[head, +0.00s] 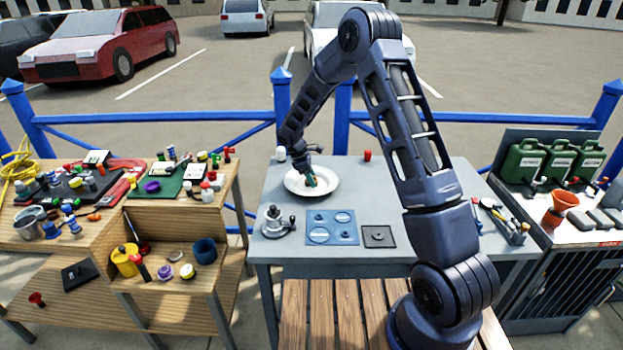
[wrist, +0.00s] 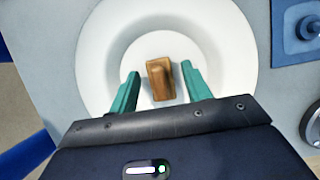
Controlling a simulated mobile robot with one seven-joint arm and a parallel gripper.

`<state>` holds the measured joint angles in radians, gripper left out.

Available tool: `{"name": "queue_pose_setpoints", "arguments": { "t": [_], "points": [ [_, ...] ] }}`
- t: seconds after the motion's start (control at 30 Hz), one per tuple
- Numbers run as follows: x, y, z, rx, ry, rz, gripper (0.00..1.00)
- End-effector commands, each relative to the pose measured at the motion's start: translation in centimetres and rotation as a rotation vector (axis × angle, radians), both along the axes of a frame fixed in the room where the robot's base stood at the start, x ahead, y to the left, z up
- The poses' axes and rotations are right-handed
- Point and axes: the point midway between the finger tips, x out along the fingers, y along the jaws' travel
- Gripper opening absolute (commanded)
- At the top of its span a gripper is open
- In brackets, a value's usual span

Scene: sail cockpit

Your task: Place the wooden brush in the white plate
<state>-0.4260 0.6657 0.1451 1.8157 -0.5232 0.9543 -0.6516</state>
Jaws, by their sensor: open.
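The white plate (head: 331,185) lies near the back left of the grey table, and it fills much of the wrist view (wrist: 232,40). The wooden brush (wrist: 160,79) shows in the wrist view as a brown wooden block over the middle of the plate, between my fingers. It seems to rest on the plate, with a gap to each finger. My gripper (head: 310,180) reaches down over the plate in the head view. Its two green fingers (wrist: 160,90) are open in the wrist view. In the head view the brush is too small to make out clearly.
A blue panel (head: 332,227), a dark square plate (head: 378,237) and a grey metal device (head: 277,222) lie in front of the plate. A red cap (head: 367,155) stands behind it. A cluttered wooden bench is at left; green canisters (head: 524,160) stand at right.

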Motion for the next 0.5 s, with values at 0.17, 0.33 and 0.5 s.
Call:
{"name": "queue_pose_setpoints", "arguments": {
  "t": [0.17,0.33,0.5],
  "points": [
    [0.1,0.7,1.7,0.002,-0.003,0.001,0.48],
    [0.1,1.9,4.6,0.002,-0.004,0.002,0.48],
    [0.1,3.1,7.6,0.002,-0.002,0.000,0.48]
  ]
}}
